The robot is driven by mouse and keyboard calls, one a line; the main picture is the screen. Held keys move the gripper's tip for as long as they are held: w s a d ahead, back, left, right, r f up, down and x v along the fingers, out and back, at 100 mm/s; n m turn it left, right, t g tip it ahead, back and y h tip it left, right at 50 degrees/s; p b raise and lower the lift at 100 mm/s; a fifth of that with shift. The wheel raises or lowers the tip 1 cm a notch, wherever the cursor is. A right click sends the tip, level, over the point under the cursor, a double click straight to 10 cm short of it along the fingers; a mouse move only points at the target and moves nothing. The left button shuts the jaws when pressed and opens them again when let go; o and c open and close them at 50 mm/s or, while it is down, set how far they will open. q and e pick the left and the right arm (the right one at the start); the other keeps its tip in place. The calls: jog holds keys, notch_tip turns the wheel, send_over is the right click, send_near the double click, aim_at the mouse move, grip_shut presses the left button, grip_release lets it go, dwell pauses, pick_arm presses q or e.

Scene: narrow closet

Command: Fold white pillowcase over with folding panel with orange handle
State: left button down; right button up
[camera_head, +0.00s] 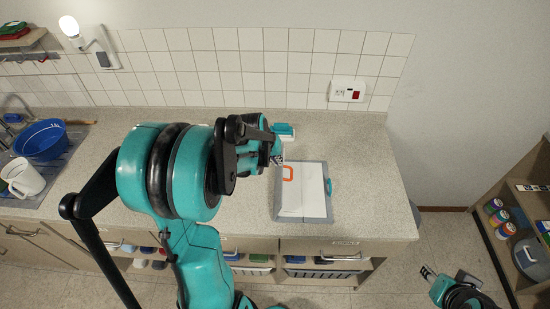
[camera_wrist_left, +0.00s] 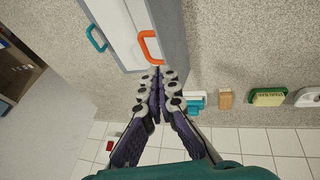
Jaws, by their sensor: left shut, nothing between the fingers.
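A grey folding board (camera_head: 317,220) lies on the countertop with the white pillowcase (camera_head: 310,192) flat on it. The orange handle (camera_head: 288,173) stands at the board's left side, and it also shows in the left wrist view (camera_wrist_left: 150,47). A teal handle (camera_head: 328,187) is at the right edge. My left gripper (camera_head: 279,160) is just beyond the orange handle, near the board's far left corner. In the left wrist view its fingers (camera_wrist_left: 160,78) are closed together beside the orange handle, with nothing between them. My right gripper (camera_head: 428,272) is low at the right, away from the counter; its opening is unclear.
A teal-and-white item (camera_head: 284,130) stands behind the board near the tiled wall. In the left wrist view a wooden block (camera_wrist_left: 226,98) and a green brush (camera_wrist_left: 267,97) are in a row there. A blue basin (camera_head: 40,139) and white jug (camera_head: 22,178) are far left. Shelves (camera_head: 515,225) stand right.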

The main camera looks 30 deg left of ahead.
aim_at(291, 176)
pick_arm(q)
jog(key=d+x, duration=0.2)
jog(key=x, duration=0.6)
jog(key=shift+b, duration=0.45)
jog(key=shift+w, duration=0.15)
jog(key=shift+w+d+f+b, duration=0.35)
jog(key=shift+d+f+b, duration=0.3)
jog(key=shift+b, duration=0.25)
jog(key=shift+s+d+r, duration=0.1)
jog(key=shift+r, duration=0.1)
